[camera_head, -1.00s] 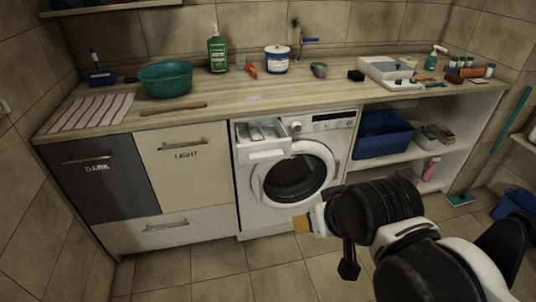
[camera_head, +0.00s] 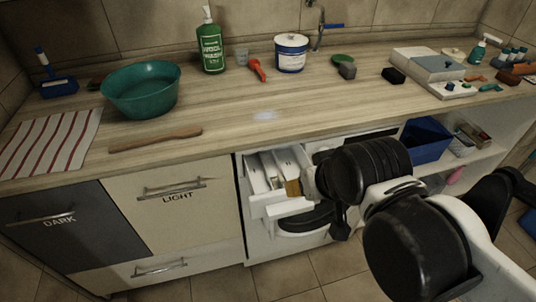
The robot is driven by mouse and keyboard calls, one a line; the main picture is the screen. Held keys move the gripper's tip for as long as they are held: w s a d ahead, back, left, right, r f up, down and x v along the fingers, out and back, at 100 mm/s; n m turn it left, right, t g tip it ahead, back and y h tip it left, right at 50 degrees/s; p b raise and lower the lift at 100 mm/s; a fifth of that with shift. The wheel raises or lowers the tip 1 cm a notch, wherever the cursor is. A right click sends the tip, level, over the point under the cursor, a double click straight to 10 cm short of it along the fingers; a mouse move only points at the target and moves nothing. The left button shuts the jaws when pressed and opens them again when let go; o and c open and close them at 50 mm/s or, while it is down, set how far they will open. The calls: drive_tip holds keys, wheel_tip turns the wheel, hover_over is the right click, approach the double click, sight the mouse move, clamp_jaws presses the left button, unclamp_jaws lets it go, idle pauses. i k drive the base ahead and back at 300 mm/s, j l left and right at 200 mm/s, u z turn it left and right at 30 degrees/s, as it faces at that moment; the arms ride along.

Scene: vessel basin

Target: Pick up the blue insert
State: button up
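The washing machine's detergent drawer (camera_head: 262,180) is pulled out under the worktop, with white compartments and dividers inside. I cannot make out a blue insert in it; my gripper hides the right part of the drawer. My gripper (camera_head: 293,187) shows an ochre tip over the drawer's right side, in front of the machine. Whether it touches the drawer cannot be told. Its fingers are too small and too covered by my arm to tell open from shut. Nothing is visibly held.
The wooden worktop (camera_head: 250,135) overhangs just behind the drawer. It bears a green basin (camera_head: 142,92), a green bottle (camera_head: 211,45), a white tub (camera_head: 291,55) and a wooden stick (camera_head: 155,140). A blue bin (camera_head: 425,140) stands on the shelf at right. Cupboards lie to the left.

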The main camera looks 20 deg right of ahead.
sight(277, 183)
drive_tip(key=l+u, duration=0.35)
drive_tip(key=k+l+u, duration=0.1)
drive_tip(key=l+u, duration=0.25)
drive_tip(key=k+l+u, duration=0.15)
drive_tip(key=l+u, duration=0.2)
drive_tip(key=k+l+u, duration=0.15)
drive_tip(key=l+u, duration=0.2)
drive_tip(key=k+l+u, duration=0.2)
drive_tip(key=u, duration=0.15)
